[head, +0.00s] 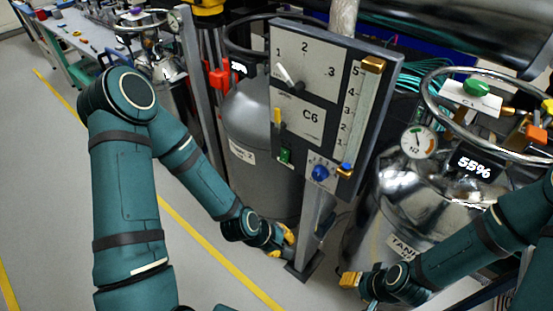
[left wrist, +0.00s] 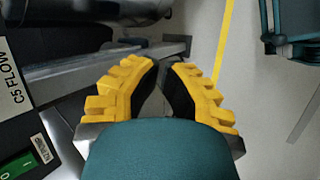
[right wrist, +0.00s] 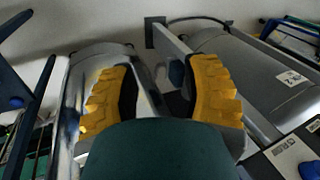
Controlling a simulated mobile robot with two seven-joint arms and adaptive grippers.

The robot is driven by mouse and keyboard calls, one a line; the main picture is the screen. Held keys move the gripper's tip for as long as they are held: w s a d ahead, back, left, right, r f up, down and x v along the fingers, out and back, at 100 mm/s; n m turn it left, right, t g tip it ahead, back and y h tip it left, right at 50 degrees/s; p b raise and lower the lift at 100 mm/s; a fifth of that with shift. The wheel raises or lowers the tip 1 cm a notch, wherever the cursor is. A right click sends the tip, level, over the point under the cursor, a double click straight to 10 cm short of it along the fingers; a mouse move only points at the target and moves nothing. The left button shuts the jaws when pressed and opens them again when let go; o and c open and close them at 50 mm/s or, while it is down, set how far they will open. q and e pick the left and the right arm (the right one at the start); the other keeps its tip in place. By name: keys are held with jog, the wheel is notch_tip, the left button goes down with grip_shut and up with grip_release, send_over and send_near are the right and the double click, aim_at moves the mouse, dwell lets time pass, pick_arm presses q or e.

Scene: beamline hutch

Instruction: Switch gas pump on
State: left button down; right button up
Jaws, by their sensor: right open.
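In the left wrist view, a green switch (left wrist: 17,170) shows beside a C5 FLOW label. My right gripper (head: 349,280) is open and empty, also in the right wrist view (right wrist: 163,60).
A grey tank (head: 250,120) stands behind the panel. A workbench (head: 75,35) is at the far left. The floor beyond the yellow line is clear.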

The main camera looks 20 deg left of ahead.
aim_at(283, 162)
pick_arm(q)
jog(key=w+a+r+n+t+p, duration=0.2)
jog(key=a+r+n, duration=0.4)
jog(key=n, duration=0.4)
jog(key=w+a+r+n+t+y+p, duration=0.1)
jog(key=w+a+r+n+t, duration=0.3)
jog(key=n, duration=0.6)
jog(key=w+a+r+p, duration=0.1)
jog(key=w+a+r, duration=0.1)
jog(key=a+r, duration=0.1)
jog(key=shift+w+a+r+p, duration=0.3)
jog(key=shift+w+r+p, duration=0.1)
jog(key=shift+r, duration=0.45)
pick_arm(e)
jog(key=r, duration=0.1)
jog(key=w+r, duration=0.1)
jog(key=r, duration=0.3)
jog(key=shift+w+d+r, duration=0.1)
jog(key=shift+w+d, duration=0.05)
jog(key=shift+w, duration=0.1)
